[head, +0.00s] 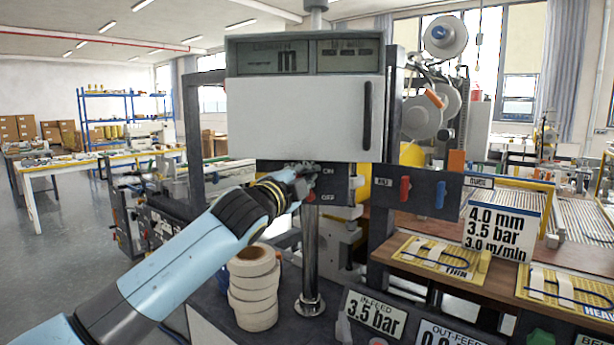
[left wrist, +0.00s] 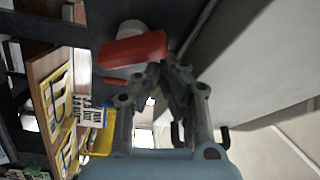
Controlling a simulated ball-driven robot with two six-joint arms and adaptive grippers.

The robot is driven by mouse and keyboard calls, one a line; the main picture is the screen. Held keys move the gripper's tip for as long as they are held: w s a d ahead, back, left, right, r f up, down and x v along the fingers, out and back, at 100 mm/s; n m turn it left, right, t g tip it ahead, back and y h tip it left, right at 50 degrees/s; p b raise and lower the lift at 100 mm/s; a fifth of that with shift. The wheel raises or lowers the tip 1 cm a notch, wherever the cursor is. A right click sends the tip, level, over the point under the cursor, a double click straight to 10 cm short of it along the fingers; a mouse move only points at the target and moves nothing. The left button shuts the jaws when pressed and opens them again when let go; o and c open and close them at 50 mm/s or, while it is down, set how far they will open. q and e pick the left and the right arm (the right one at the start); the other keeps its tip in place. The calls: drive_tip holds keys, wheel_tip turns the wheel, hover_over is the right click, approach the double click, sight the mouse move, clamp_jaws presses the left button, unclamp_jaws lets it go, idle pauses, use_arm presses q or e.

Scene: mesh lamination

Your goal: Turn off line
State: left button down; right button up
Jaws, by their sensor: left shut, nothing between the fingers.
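The line switch panel (head: 342,190), a dark box with ON and OFF labels, sits under the white cabinet in the head view. My left gripper (head: 310,171) is in front of it by the ON label, its fingers shut and empty. In the left wrist view the switch's red handle (left wrist: 135,49) lies just beside the tips of my left gripper (left wrist: 170,75); I cannot tell whether they touch. My right gripper is not in view.
The white cabinet (head: 305,118) with a dark handle is right above the gripper. A metal post (head: 310,260) and a stack of tape rolls (head: 254,290) stand below. Red and blue levers sit on a panel (head: 422,193) to the right, above boards and sign cards.

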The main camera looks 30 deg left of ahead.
use_arm(q)
drive_tip(key=s+d+f, duration=0.1)
drive_tip(key=s, duration=1.1)
drive_tip(key=shift+d, duration=0.25)
drive_tip(key=shift+w, duration=0.1)
